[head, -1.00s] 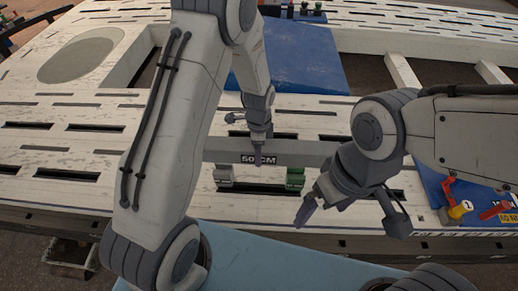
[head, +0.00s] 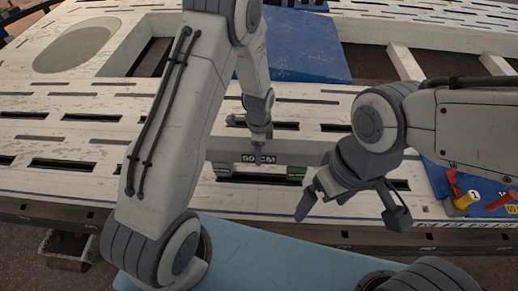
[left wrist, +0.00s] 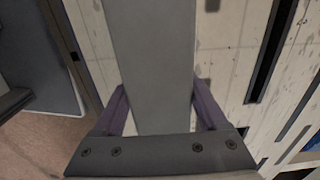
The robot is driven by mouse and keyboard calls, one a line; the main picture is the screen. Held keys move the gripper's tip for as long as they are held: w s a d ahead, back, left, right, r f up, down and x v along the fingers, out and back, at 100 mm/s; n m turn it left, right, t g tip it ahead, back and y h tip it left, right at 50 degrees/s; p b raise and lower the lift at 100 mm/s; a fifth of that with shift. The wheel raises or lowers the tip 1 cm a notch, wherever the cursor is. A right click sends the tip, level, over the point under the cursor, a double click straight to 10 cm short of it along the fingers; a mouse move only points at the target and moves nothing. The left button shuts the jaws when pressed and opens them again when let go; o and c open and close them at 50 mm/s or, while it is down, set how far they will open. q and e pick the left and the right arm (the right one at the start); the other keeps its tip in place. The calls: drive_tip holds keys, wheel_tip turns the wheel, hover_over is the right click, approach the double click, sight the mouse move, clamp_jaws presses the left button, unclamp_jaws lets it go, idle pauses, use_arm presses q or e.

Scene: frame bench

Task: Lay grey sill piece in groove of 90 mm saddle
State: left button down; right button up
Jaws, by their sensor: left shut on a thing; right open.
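The grey sill piece (head: 300,158), a long bar with a black "50 CM" label, is level across the middle of the head view. My left gripper (head: 259,150) is shut on it near the label. In the left wrist view the bar (left wrist: 155,60) runs between the two purple fingers. My right gripper (head: 323,203) is open and empty, to the right of the green saddle.
The white slotted bench (head: 60,145) spreads around, with a blue panel (head: 305,50) behind. A blue board with red and yellow parts (head: 462,200) is at the right. A blue surface (head: 270,255) lies in front. My left arm hides part of the bench.

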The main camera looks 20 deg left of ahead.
use_arm(q)
drive_tip(key=shift+w, duration=0.15)
drive_tip(key=shift+c, duration=0.2)
unclamp_jaws()
drive_tip(key=shift+o, duration=0.2)
drive_tip(key=shift+s+f, duration=0.1)
drive_tip(key=shift+s, duration=0.1)
wheel_tip(320, 180, up, 11)
drive_tip(key=p, duration=0.3)
drive_tip(key=shift+w+f, duration=0.1)
drive_tip(key=shift+f, duration=0.05)
drive_tip(key=shift+f, duration=0.15)
wheel_tip(320, 180, down, 10)
drive_tip(key=b, duration=0.3)
wheel_tip(320, 180, up, 2)
drive_tip(key=shift+r+p, duration=0.1)
drive_tip(key=shift+p, duration=0.5)
drive_tip(key=shift+r, duration=0.15)
